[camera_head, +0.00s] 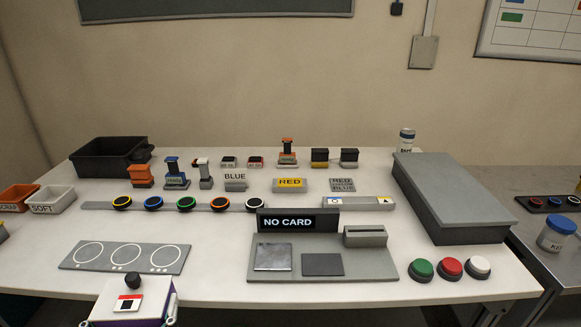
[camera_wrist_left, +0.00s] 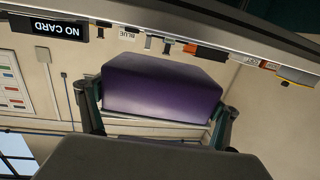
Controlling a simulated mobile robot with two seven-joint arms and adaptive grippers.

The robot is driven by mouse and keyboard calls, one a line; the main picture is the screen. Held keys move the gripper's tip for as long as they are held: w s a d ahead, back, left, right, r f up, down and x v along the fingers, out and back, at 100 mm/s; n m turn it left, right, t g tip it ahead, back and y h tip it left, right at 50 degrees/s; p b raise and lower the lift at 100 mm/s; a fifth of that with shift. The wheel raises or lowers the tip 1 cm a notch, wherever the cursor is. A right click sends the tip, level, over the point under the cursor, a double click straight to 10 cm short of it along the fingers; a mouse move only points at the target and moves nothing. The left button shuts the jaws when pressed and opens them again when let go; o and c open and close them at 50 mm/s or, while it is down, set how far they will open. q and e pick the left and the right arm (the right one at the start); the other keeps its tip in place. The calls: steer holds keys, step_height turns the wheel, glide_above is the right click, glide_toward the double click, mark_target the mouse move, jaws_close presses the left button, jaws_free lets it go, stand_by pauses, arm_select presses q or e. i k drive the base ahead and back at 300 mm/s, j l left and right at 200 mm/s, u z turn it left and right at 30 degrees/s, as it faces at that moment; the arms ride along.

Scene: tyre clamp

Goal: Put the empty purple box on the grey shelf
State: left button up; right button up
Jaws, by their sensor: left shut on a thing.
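The purple box (camera_head: 152,323) is at the bottom left of the head view, in front of the table edge and partly cut off. The box is held off the table. A raised, flat-topped grey block (camera_head: 440,185) at the right of the table may be the grey shelf; its top is bare. My right gripper is not in view.
A grey panel with three rings (camera_head: 125,257) lies just behind the box. A NO CARD console (camera_head: 298,222), colored buttons (camera_head: 450,268) and a row of ringed discs (camera_head: 187,203) occupy the table. A black bin (camera_head: 108,158) stands at the back left.

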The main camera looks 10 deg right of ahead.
mark_target(441, 184)
steer(key=z, duration=1.1)
